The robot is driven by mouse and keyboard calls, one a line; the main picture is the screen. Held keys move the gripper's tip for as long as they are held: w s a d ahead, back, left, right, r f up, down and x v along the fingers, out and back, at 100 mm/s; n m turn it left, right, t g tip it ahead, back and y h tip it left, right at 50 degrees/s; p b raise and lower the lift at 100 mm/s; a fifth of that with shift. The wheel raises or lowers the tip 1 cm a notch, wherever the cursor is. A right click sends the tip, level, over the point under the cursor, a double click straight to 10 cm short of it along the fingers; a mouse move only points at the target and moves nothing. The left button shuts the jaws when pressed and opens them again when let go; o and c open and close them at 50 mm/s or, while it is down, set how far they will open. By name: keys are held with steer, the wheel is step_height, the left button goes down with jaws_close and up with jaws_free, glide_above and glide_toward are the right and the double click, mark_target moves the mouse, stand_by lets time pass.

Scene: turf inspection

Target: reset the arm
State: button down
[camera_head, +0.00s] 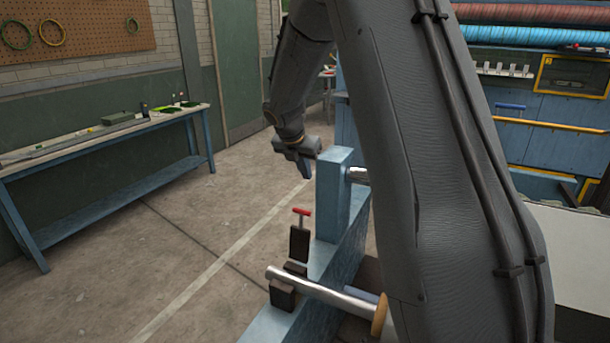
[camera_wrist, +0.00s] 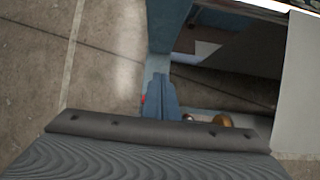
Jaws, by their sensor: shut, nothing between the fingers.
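My arm reaches down from the top of the head view, and its large grey link covers much of the right half. My gripper (camera_head: 306,174) hangs beyond and just left of a blue upright post (camera_head: 332,195), above the floor. Its fingers are together with nothing between them. In the wrist view, the closed fingers of my gripper (camera_wrist: 160,80) point away over a blue frame and the floor. I cannot tell the exact gap between gripper and post.
A blue-legged workbench (camera_head: 100,140) stands at the left wall. Blue cabinets (camera_head: 550,150) with red and blue rolls are at right. Floor (camera_head: 190,230) between is clear.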

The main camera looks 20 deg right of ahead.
steer(key=s+a+f+m+y+b, duration=0.1)
steer(key=s+a+f+m+b, duration=0.2)
steer(key=s+a+f+m, duration=0.2)
steer(key=s+a+f+m+g+y+b, duration=0.1)
steer(key=s+a+f+m+b, duration=0.2)
steer(key=s+m, duration=0.9)
steer(key=s+a+f+m+g+y+b, duration=0.1)
steer(key=s+a+f+m, duration=0.5)
steer(key=s, duration=0.7)
steer(key=a+m+y+b, duration=0.1)
steer(key=a+m+b, duration=0.1)
steer(key=m, duration=0.1)
steer(key=shift+s+a+f, duration=0.15)
steer(key=shift+s+f, duration=0.15)
steer(key=shift+s, duration=0.05)
